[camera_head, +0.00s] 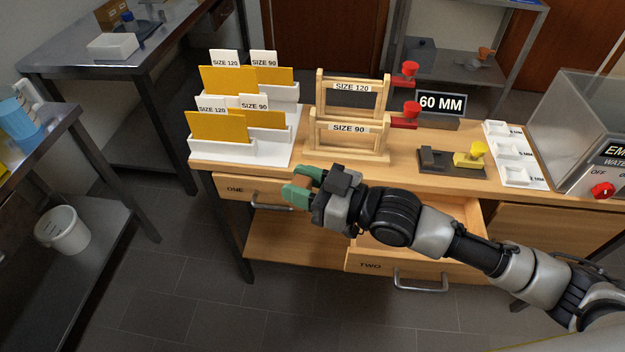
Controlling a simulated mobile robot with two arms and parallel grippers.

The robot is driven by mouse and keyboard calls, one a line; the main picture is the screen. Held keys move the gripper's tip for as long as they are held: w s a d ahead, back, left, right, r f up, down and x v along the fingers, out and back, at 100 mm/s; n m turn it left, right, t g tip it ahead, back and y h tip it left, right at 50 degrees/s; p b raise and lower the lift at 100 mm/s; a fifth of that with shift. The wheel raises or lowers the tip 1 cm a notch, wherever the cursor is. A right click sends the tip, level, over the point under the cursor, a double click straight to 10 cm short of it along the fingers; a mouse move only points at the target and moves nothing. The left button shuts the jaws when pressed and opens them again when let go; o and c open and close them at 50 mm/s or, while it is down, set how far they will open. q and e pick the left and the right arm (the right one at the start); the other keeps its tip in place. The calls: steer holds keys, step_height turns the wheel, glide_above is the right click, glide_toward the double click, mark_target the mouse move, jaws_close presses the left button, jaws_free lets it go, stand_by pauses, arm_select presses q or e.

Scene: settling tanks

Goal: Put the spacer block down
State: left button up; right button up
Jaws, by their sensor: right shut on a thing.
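My right gripper (303,184) has green fingertips and comes in from the right, above the front edge of the wooden bench (365,183). It is shut on a small brown block (300,182), which I take to be the spacer block; the fingertips partly hide it. The block is in front of the SIZE 90 wooden frame (348,140). I cannot tell its exact height over the edge. My left gripper is not in view.
White card holders (224,147) with yellow sheets stand at the left on the bench. A 60 MM sign (441,104), a white three-recess tray (515,176) and a clear tank (590,110) are right. Drawer TWO (372,266) is pulled out below my arm.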

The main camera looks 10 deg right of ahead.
steer(key=shift+w+a+f+n+g, duration=0.1)
steer(key=shift+w+f+n+g, duration=0.2)
steer(key=shift+w+f+g, duration=0.1)
steer(key=shift+s+r+n+g+y, duration=0.15)
steer(key=shift+n+g+y, duration=0.25)
steer(key=shift+g+y, duration=0.15)
